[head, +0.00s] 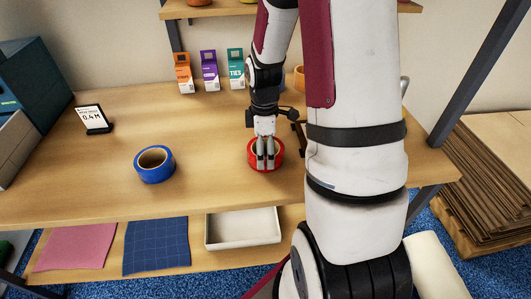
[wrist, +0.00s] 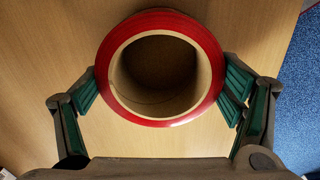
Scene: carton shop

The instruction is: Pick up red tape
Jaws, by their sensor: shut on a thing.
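The red tape (head: 279,160) is a roll on the wooden table, right of the blue roll in the head view. In the wrist view, the red tape (wrist: 116,47) shows its round top face and tan cardboard core. My gripper (head: 265,163) comes down on it from above. In the wrist view, my gripper's green-padded fingers (wrist: 162,88) press on the outer left and right sides of the roll, shut on it. Any gap between the roll and the table cannot be told. My arm hides part of the table to the right.
A blue tape roll (head: 154,177) lies left on the table (head: 210,130). A sign (head: 94,119) reading 0.4 M stands farther left. Small orange, purple and teal boxes (head: 209,71) line the back. A white tray (head: 243,241) sits below the front edge. Stacked cardboard (head: 480,190) is at right.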

